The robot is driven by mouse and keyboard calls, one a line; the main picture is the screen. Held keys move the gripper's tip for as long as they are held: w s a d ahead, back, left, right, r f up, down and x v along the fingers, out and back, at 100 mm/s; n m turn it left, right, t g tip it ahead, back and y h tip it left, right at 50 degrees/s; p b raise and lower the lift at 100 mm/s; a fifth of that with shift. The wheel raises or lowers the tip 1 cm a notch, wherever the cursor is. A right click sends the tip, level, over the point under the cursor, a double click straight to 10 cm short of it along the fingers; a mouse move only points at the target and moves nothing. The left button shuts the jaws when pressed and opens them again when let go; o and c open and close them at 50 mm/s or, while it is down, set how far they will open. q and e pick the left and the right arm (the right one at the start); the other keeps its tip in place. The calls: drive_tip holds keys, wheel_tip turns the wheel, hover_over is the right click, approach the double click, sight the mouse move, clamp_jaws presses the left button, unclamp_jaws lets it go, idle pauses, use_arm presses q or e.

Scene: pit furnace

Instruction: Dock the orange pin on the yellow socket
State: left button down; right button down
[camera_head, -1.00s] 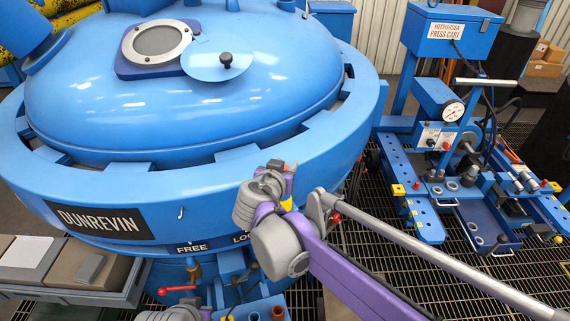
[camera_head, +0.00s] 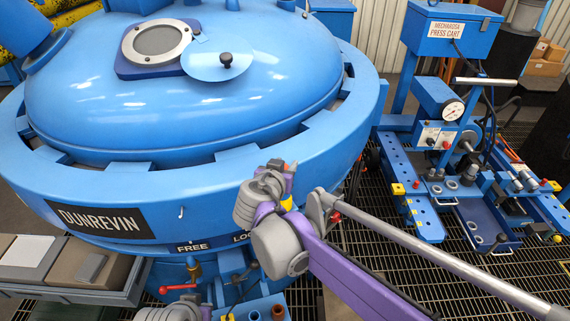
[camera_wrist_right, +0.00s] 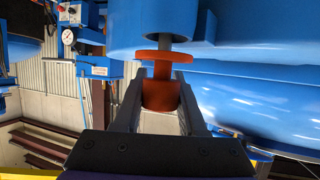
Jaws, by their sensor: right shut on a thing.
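The orange pin (camera_wrist_right: 160,92) stands upright between the two fingers of my right gripper (camera_wrist_right: 158,78) in the wrist view. The fingers are shut on its body, below its wide orange flange. A grey shank above the flange meets the underside of a blue cylinder; whether it is inside cannot be told. In the head view my right gripper (camera_head: 283,170) is beside the furnace rim, with a little orange showing at its tip. A small yellow patch (camera_head: 287,203) shows just below it; I cannot tell if this is the yellow socket. My left gripper is not in view.
The large blue furnace (camera_head: 110,190) with its domed lid fills the left and middle. The blue press cart (camera_head: 425,225) stands on the grating at right, with yellow blocks on it. A tray (camera_head: 100,290) sits at lower left, near a red-handled valve (camera_head: 178,289).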

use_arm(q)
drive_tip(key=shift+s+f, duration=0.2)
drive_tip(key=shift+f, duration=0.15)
use_arm(e)
drive_tip(key=shift+f, duration=0.65)
drive_tip(key=c, duration=0.8)
unclamp_jaws()
drive_tip(key=shift+o, duration=0.2)
drive_tip(key=shift+p+v, duration=0.75)
drive_tip(key=shift+v, duration=2.05)
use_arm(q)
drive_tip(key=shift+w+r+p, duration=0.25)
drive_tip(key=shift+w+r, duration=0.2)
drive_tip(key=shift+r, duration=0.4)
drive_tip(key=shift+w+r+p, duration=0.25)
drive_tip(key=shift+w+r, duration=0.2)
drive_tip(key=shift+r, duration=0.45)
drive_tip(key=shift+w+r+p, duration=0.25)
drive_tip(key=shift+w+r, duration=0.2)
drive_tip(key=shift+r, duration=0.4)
use_arm(e)
drive_tip(key=shift+v, duration=2.7)
drive_tip(key=shift+r, duration=0.15)
